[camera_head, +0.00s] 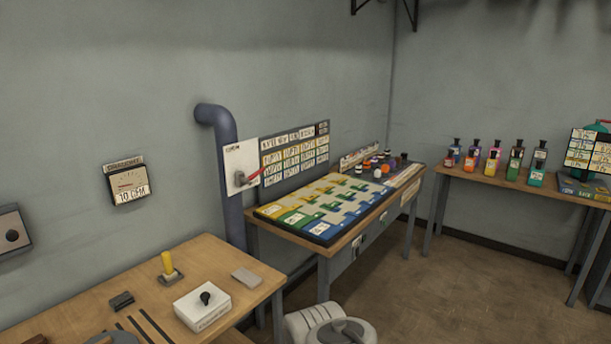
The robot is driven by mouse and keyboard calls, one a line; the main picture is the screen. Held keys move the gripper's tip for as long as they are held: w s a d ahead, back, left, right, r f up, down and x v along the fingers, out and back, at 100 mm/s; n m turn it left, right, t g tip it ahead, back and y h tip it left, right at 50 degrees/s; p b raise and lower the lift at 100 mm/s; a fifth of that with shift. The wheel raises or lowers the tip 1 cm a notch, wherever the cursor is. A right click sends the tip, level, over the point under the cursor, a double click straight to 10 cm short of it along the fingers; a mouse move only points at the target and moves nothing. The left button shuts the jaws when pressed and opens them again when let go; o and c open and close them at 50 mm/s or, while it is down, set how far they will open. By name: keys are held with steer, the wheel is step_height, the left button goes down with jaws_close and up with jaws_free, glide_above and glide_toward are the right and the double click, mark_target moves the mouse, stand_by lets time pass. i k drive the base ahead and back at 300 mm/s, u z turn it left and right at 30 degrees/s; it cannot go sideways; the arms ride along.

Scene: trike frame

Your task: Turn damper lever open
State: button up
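A lever with a red handle (254,174) sits on a white plate (236,155) beside the blue-grey pipe (228,160) at the back wall. The handle slants up to the right from a grey hub. The plate's lettering is too small to read, so I cannot tell which position is open. My gripper is not in view. A white and grey rounded part at the bottom centre looks like my own arm, well below and in front of the lever.
A table with a coloured board (325,207) stands just right of the lever. A wooden bench (235,262) at front left holds a white box with a black knob (203,305) and a yellow-handled switch (169,267). Another table (480,182) holds bottles. Floor at right is clear.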

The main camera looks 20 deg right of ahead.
mark_target(246, 181)
steer(key=z, duration=1.3)
steer(key=i, duration=2.2)
steer(key=u, duration=2.9)
